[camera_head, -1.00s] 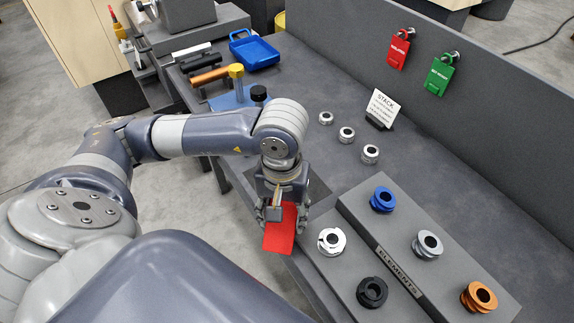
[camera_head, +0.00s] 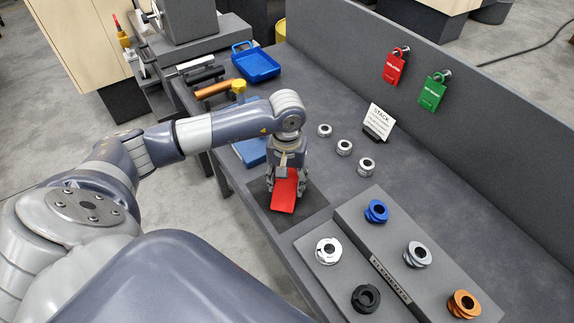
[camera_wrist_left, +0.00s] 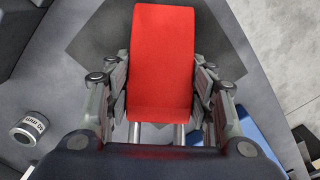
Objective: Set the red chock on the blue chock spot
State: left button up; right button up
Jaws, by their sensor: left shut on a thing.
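The red chock (camera_head: 285,192) is a red block with a sloping face. My left gripper (camera_head: 286,185) is shut on it, and the chock hangs tilted from the fingers over a dark square (camera_head: 308,204) on the bench. In the left wrist view the red chock (camera_wrist_left: 162,65) fills the space between the two fingers. A blue flat patch (camera_head: 250,151) lies on the bench beyond the gripper, partly hidden by my arm; I cannot tell whether it is the blue chock spot. It also shows in the left wrist view (camera_wrist_left: 262,142). My right gripper is not in view.
A grey block (camera_head: 385,235) with several coloured rings stands right of the gripper. Several silver rings (camera_head: 344,147) and a STACK card (camera_head: 379,120) are behind. A blue tray (camera_head: 257,66) lies at the far end.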

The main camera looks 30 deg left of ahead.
pick_arm(q)
jog(key=shift+f, duration=0.75)
jog(key=o, duration=1.5)
jog(key=shift+c, duration=0.2)
